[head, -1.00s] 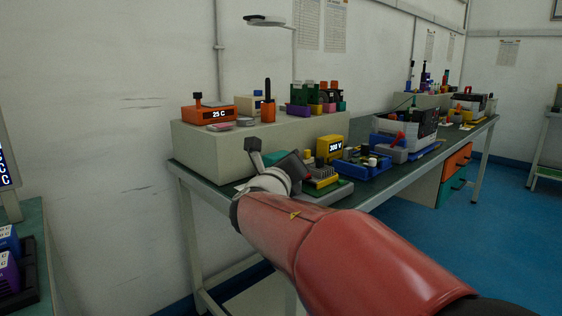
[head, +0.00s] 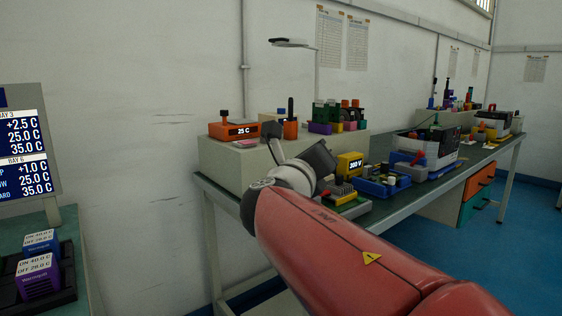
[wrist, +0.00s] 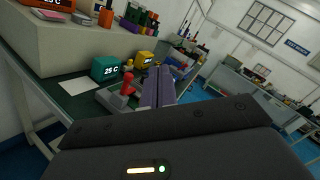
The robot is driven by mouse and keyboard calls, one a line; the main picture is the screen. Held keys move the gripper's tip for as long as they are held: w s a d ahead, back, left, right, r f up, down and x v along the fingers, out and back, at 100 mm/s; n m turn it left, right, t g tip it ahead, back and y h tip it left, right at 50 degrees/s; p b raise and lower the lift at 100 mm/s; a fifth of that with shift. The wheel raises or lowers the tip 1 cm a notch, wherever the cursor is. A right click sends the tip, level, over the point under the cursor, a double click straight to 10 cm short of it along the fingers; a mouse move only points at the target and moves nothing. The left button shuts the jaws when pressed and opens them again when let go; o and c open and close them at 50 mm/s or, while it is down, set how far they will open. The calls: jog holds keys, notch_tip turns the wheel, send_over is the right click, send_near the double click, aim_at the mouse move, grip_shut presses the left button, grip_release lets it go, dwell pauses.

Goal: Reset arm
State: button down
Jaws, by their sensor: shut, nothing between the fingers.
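My red arm reaches from the lower right of the head view toward the workbench. My gripper (head: 273,140) is at its far end, in front of the raised grey shelf block, and partly hidden by my own wrist. In the wrist view, the two fingers of my gripper (wrist: 158,86) lie together with nothing between them. The fingers are in the air over the bench, apart from the things on it as far as I can tell.
The workbench (head: 405,205) holds an orange 25 C unit (head: 233,131), a yellow 300 V meter (head: 349,164) and a blue tray (head: 383,188). A teal 25 C unit (wrist: 105,68) stands near a red-handled device (wrist: 122,95). At left are a display (head: 22,150) and purple module (head: 38,277).

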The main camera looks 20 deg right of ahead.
dwell(0.4)
jog(key=s+a+f+m+g+y, duration=0.1)
jog(key=s+f+m+g+y, duration=0.15)
jog(key=s+f+m, duration=0.45)
jog(key=s+f+m+g+y, duration=0.2)
jog(key=s+f+m+g, duration=0.1)
jog(key=f+m, duration=0.7)
jog(key=s+a+f+m+g+y, duration=0.2)
jog(key=s+a+f+m+y, duration=0.6)
jog(key=m, duration=0.9)
jog(key=s+a+f, duration=0.1)
jog(key=a+f, duration=0.2)
jog(key=a, duration=0.1)
jog(key=shift+f+m+y, duration=0.35)
jog(key=shift+f+m, duration=0.05)
